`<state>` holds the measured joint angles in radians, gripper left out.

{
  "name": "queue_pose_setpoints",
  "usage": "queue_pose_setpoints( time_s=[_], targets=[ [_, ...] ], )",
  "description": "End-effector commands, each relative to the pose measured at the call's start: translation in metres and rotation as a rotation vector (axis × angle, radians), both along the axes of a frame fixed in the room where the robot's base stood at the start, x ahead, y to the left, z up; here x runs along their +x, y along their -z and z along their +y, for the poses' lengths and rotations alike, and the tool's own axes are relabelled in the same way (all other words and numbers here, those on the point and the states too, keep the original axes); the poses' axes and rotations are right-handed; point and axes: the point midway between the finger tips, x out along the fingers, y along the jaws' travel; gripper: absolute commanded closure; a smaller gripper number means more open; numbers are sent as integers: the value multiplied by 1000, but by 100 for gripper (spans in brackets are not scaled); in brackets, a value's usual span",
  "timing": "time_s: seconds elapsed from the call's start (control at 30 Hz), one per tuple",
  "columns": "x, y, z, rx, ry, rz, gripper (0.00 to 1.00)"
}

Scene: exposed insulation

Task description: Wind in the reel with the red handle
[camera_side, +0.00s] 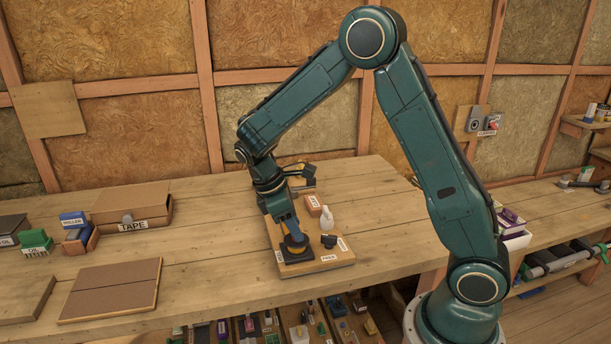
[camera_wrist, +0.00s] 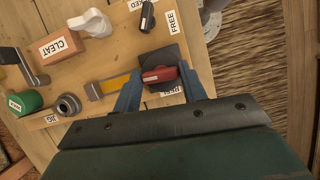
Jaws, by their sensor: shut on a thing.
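The red handle (camera_wrist: 159,75) sits on a dark square plate at one edge of the wooden board (camera_wrist: 105,68), beside a partly hidden label that seems to read REEL. In the wrist view my gripper (camera_wrist: 158,78) has one blue finger on each side of the red handle and is shut on it. A yellow strip (camera_wrist: 117,83) runs from beside the handle to a grey block. In the side view my gripper (camera_side: 293,238) reaches down to the front left of the board (camera_side: 325,262), and it hides the red handle there.
A TAPE box (camera_side: 140,205) stands left on the bench. Bench right of the board is clear.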

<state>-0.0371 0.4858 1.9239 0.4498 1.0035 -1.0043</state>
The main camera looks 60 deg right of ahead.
Motion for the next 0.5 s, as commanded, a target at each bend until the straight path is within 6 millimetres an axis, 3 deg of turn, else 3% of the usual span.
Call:
queue_pose_setpoints(
  time_s=[0.5],
  targets=[
    [2, -1, -3, 1, 405, -2, 81]
  ],
)
